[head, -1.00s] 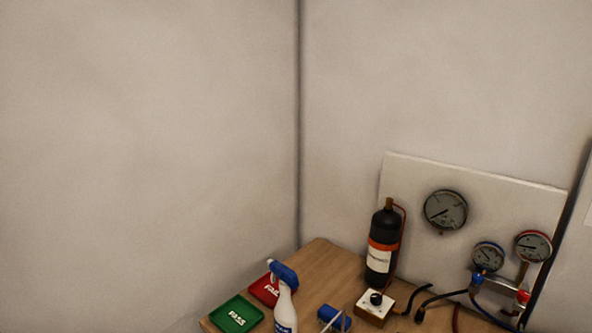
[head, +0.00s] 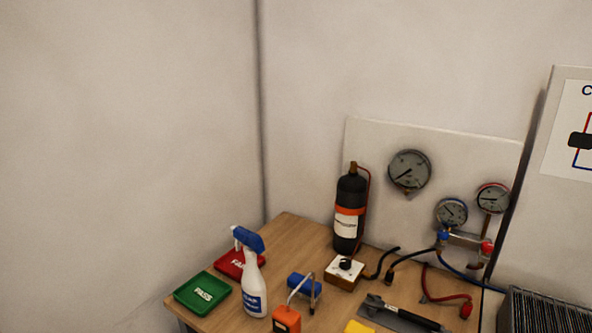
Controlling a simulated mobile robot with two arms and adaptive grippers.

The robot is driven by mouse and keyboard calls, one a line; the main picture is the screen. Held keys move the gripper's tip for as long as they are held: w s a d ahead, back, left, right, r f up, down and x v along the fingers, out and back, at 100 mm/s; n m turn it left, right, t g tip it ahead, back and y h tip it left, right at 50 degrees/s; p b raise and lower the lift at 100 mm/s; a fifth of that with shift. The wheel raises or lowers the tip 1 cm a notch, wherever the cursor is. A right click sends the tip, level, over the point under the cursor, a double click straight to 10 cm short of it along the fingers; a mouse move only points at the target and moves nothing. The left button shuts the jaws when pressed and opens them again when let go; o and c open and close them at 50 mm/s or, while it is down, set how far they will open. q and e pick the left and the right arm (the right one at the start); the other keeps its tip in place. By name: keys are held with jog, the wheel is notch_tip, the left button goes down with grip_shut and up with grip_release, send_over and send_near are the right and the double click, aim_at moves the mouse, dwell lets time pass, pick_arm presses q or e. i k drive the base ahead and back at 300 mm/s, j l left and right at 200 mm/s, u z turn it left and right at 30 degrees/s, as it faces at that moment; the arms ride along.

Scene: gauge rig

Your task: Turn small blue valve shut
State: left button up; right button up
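A small blue valve knob (head: 443,237) sits on the left of a metal manifold (head: 465,239), below a blue-rimmed gauge (head: 452,212). A red knob (head: 487,248) sits on the manifold's right, below a red-rimmed gauge (head: 493,198). The blue knob is too small to tell how far it is turned. Neither of my grippers shows in the head view.
A wooden bench holds a black cylinder (head: 350,213), a white box with a black knob (head: 345,270), a spray bottle (head: 254,280), green (head: 203,293) and red trays, and an orange tool (head: 286,320). Hoses run below the manifold. A finned unit (head: 548,312) stands at right.

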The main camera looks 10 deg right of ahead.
aim_at(443, 235)
jog(key=z, duration=1.25)
